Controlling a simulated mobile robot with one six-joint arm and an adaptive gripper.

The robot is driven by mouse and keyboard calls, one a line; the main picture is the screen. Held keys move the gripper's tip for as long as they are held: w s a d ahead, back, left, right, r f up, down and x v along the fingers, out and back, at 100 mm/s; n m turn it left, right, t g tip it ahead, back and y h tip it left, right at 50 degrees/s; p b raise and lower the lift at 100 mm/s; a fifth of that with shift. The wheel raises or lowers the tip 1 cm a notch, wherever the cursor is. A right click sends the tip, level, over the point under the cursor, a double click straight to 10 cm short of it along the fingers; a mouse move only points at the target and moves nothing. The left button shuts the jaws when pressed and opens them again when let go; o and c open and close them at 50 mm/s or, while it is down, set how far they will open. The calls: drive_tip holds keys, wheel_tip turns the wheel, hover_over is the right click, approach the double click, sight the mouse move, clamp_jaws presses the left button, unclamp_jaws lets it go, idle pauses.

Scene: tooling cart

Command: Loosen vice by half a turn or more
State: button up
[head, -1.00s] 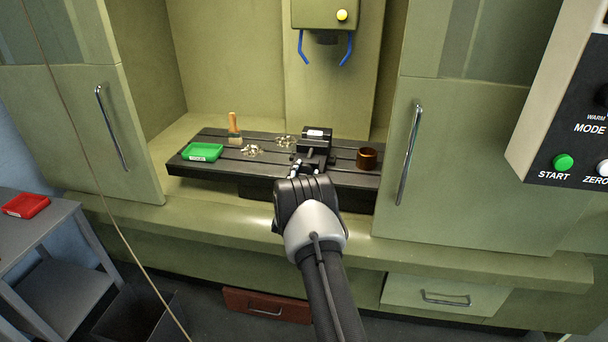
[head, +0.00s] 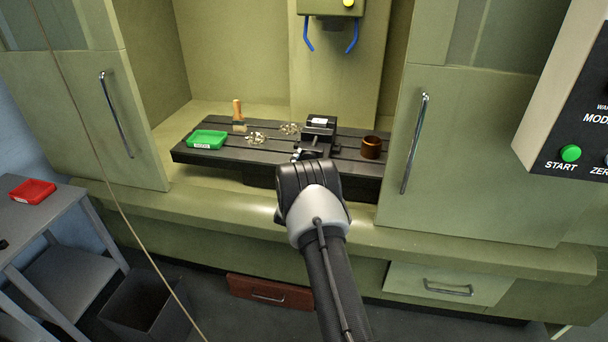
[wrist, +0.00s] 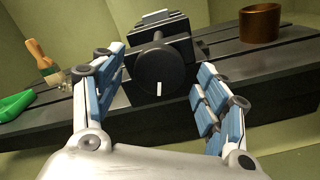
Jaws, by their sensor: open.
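A white mark on the knob points down. My gripper (wrist: 161,82) is open, with one blue-padded finger on each side of the knob. Gaps show between both fingers and the knob. In the head view my gripper (head: 308,156) is mostly hidden behind my own wrist, just in front of the vice.
On the machine table (head: 225,163) lie a green tray (head: 207,139), a wooden-handled brush (head: 238,113) and metal chips (head: 256,138) left of the vice. A brown cup (head: 371,147) stands to its right. Cabinet doors with handles (head: 414,144) flank the opening.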

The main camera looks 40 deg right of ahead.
drive_tip(key=v, duration=1)
drive_tip(key=shift+s+a, duration=0.25)
drive_tip(key=shift+s, duration=0.05)
